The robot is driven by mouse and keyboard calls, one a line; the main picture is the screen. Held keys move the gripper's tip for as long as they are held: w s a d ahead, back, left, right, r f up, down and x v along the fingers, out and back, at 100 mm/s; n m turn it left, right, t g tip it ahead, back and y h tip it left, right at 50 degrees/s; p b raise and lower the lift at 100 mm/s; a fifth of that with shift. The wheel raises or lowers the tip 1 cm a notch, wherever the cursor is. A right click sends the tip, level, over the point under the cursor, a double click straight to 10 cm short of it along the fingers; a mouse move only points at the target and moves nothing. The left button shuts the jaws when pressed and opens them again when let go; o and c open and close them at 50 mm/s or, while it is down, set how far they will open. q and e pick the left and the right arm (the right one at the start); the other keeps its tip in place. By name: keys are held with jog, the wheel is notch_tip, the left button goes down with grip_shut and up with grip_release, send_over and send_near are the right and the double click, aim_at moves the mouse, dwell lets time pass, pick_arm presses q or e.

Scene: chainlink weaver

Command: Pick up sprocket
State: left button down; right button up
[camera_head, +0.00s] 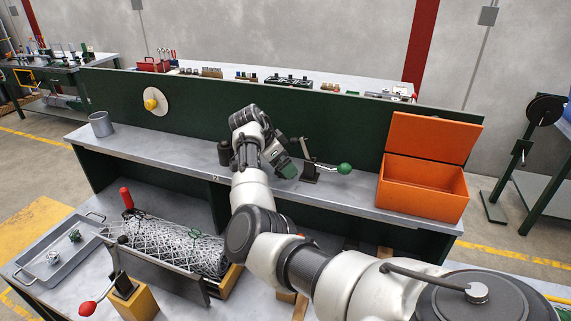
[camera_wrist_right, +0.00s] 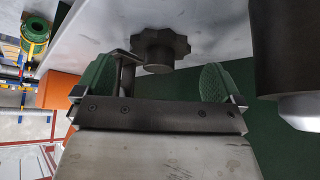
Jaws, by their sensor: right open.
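A dark, lobed sprocket (camera_wrist_right: 160,50) shows in the right wrist view, against a pale grey surface. My right gripper (camera_wrist_right: 158,78) is open, with a green pad on each side. In that picture the sprocket lies between and just past the two pads, and neither pad visibly touches it. In the head view my right gripper (camera_head: 284,164) is over the grey shelf (camera_head: 330,190), by the back panel. The sprocket cannot be made out there, with my arm in front. My left gripper is not in view.
A clamp with a green knob (camera_head: 345,168) stands just right of the gripper. A dark cylinder (camera_head: 224,152) stands to its left. An open orange box (camera_head: 420,190) is farther right, and a grey cup (camera_head: 101,124) far left. A wire mesh (camera_head: 180,245) lies on the lower bench.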

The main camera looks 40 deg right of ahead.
jog(key=shift+x, duration=0.8)
jog(key=c, duration=1.1)
jog(key=shift+c, duration=0.4)
jog(key=shift+r, duration=0.1)
